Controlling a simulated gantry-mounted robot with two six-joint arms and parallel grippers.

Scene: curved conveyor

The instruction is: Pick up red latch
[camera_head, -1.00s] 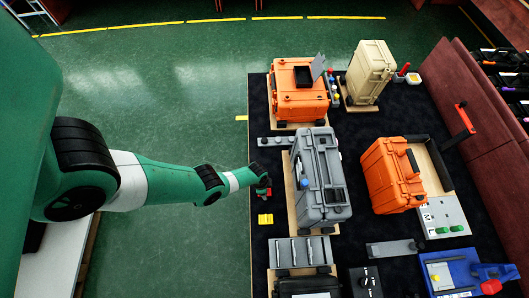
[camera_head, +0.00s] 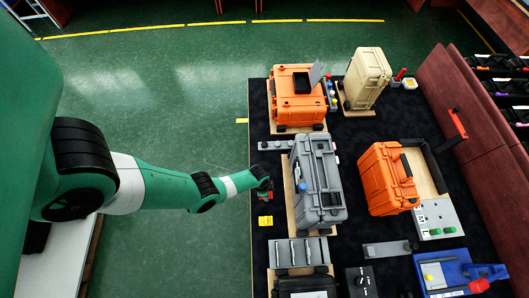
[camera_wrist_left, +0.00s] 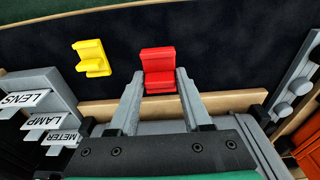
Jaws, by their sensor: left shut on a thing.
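The red latch (camera_wrist_left: 158,72) is a small stepped block between the fingertips of my left gripper (camera_wrist_left: 158,82) in the left wrist view. The fingers are shut on its two sides. In the head view my left gripper (camera_head: 264,188) is over the left part of the black mat, just left of the grey case, and a bit of red shows at its tip. I cannot tell whether the latch touches the mat. A yellow latch (camera_wrist_left: 92,58) of similar shape lies apart to the left in the wrist view, and also in the head view (camera_head: 265,221). My right gripper is out of view.
The grey case (camera_head: 318,180) stands close right of my left gripper on a wooden board. A grey rack (camera_wrist_left: 38,92) labelled LENS, LAMP and METER is at the wrist view's left. Orange cases (camera_head: 388,180) and a tan case (camera_head: 367,78) stand farther off.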

